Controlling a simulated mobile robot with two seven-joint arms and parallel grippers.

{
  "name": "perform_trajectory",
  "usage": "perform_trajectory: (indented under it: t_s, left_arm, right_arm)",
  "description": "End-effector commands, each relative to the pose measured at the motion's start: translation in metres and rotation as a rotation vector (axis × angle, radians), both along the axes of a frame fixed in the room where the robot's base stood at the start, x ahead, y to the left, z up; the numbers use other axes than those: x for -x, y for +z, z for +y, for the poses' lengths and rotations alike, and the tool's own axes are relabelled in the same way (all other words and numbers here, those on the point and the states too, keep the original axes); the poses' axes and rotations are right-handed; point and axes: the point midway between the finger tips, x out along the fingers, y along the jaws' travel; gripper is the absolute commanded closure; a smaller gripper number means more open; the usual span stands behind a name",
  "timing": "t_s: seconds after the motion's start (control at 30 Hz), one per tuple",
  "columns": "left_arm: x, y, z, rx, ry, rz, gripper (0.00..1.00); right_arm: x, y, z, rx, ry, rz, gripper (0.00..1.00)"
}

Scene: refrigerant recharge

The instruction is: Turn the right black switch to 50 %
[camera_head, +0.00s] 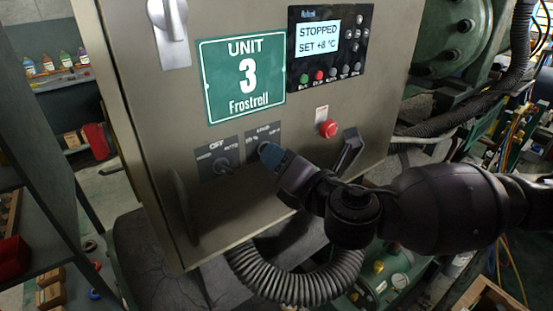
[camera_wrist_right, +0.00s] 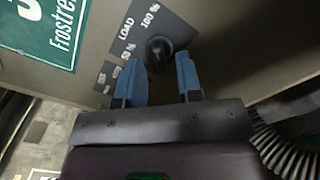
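The right black switch (camera_wrist_right: 159,54) is a round black knob on a grey plate (camera_wrist_right: 128,50) marked LOAD, with 50 % and 100 % printed beside it. My right gripper (camera_wrist_right: 158,60) has two blue fingers standing apart, one on each side of the knob, with gaps visible between. In the head view the right gripper (camera_head: 269,153) is at this switch's plate (camera_head: 262,134) and hides most of the knob. I cannot tell exactly which mark the knob points to. My left gripper is not in view.
The left black switch (camera_head: 222,165) sits on its own plate beside it. A red emergency button (camera_head: 328,128) is above right, and a dark handle (camera_head: 349,152) is right of the gripper. The display (camera_head: 318,38) reads STOPPED. A corrugated hose (camera_head: 300,288) curves below the cabinet.

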Motion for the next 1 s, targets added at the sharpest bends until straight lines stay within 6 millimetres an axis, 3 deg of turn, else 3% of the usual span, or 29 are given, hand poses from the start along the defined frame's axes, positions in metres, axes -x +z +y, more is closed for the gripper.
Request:
perform_trajectory:
  t_s: [0.03, 0.27, 0.47, 1.0]
  left_arm:
    - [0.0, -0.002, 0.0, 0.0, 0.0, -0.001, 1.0]
    - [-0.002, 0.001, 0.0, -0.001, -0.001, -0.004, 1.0]
    - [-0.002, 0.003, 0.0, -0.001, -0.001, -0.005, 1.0]
    - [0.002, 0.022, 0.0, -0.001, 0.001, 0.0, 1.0]
  right_arm:
    - [-0.004, -0.001, 0.003, 0.0, 0.001, -0.001, 0.67]
    - [-0.003, 0.0, 0.002, 0.0, 0.0, 0.0, 1.0]
    - [-0.002, 0.001, 0.002, 0.012, 0.0, -0.009, 1.0]
    - [-0.003, 0.002, 0.001, 0.274, 0.0, -0.199, 1.0]
